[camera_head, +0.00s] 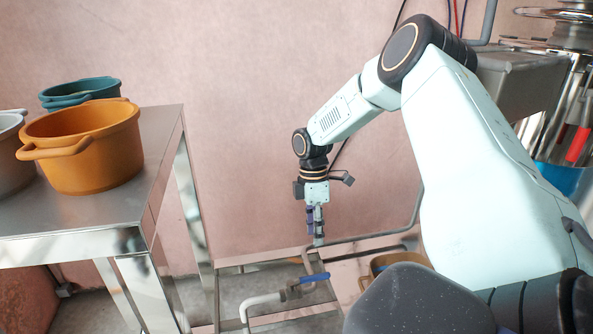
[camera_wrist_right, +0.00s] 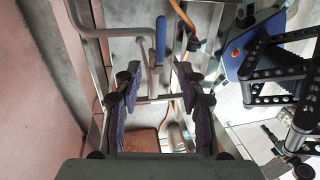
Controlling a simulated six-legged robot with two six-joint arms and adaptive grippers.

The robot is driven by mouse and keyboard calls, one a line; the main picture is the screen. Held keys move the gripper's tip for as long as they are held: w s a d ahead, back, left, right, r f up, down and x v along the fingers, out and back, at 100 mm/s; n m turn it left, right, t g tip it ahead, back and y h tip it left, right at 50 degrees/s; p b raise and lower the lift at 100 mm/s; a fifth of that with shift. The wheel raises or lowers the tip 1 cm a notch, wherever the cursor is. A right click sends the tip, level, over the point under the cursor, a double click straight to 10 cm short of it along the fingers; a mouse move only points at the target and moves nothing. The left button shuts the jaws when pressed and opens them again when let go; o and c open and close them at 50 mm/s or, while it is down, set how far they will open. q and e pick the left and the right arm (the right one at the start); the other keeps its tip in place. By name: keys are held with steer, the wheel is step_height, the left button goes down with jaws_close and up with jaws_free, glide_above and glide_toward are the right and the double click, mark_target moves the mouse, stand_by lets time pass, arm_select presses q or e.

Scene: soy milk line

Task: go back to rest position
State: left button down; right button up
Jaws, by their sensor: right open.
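My right arm comes in from the right in the head view and reaches across to the middle. Its gripper (camera_head: 317,226) hangs straight down in front of the pink wall, above the metal pipes. In the right wrist view the two purple-padded fingers of the right gripper (camera_wrist_right: 156,95) stand well apart with nothing between them. The gripper is open and empty. My left gripper is not in the head view.
A metal table (camera_head: 160,170) at left carries an orange pot (camera_head: 90,150), a teal pot (camera_head: 80,92) and a grey pot (camera_head: 14,150). A blue-handled valve (camera_head: 308,280) sits on pipes below the right gripper. Metal machinery (camera_head: 515,80) stands behind the arm at right.

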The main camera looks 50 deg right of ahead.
steer(key=w+a+f+m+t, duration=0.3)
steer(key=w+a+m+t, duration=0.1)
steer(key=w+a+m, duration=0.25)
steer(key=s+a+f+m+t, duration=0.1)
steer(key=s+a+f+m, duration=0.15)
steer(key=a, duration=0.35)
steer(key=s+a+f+m+t, duration=0.1)
steer(key=a+f+m, duration=0.15)
steer(key=a, duration=0.25)
steer(key=s+a+f+g, duration=0.2)
steer(key=s+a+f, duration=0.1)
steer(key=s, duration=1.1)
steer(key=s+a+f+g+h, duration=0.1)
steer(key=s+a+f, duration=0.3)
steer(key=s, duration=1)
steer(key=shift+a+g, duration=0.6)
steer(key=shift+a, duration=0.35)
steer(key=shift+s+f+m, duration=0.1)
steer(key=shift+s+m, duration=0.05)
steer(key=shift+m, duration=0.1)
